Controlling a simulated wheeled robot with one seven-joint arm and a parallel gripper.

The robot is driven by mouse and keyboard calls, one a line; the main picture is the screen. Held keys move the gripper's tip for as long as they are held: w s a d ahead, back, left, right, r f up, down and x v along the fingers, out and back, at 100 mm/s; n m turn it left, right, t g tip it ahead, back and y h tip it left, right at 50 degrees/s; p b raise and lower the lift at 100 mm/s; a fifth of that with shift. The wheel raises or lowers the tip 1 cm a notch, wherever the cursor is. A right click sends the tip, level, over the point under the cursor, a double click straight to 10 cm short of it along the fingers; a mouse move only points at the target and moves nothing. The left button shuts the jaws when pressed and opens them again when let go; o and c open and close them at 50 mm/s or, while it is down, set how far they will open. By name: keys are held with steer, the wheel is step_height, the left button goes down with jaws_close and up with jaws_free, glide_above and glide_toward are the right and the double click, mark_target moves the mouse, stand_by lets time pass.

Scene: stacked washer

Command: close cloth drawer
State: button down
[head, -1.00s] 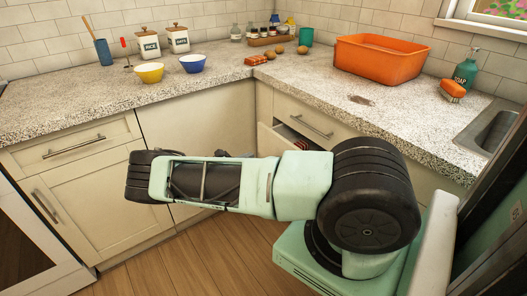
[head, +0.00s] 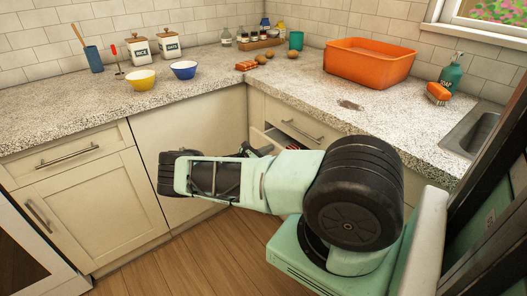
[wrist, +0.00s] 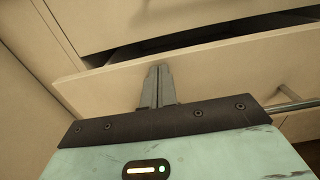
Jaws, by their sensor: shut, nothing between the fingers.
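The cloth drawer (wrist: 225,70) is partly open, with a dark gap above its front panel in the wrist view. It also shows in the head view (head: 262,141) below the top drawer, with something red and white inside, mostly hidden by my arm. My gripper (wrist: 159,70) is shut and empty, its fingertips at the upper edge of the drawer front, left of the bar handle (wrist: 292,105). Whether the fingertips touch the panel I cannot tell. In the head view my gripper is largely hidden behind my arm.
The top drawer (head: 302,124) above is shut. The granite counter (head: 270,88) holds an orange basin (head: 368,65), bowls, jars and a soap bottle (head: 451,73). Cabinet doors (head: 95,202) line the left. Wooden floor (head: 205,255) is clear at the front.

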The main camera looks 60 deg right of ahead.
steer(key=b+x, duration=0.3)
steer(key=x, duration=0.6)
steer(key=shift+d+b, duration=0.25)
steer(key=shift+b, duration=0.05)
steer(key=shift+s+r, duration=0.1)
steer(key=b+v, duration=0.1)
steer(key=v, duration=1.3)
steer(key=shift+a, duration=0.3)
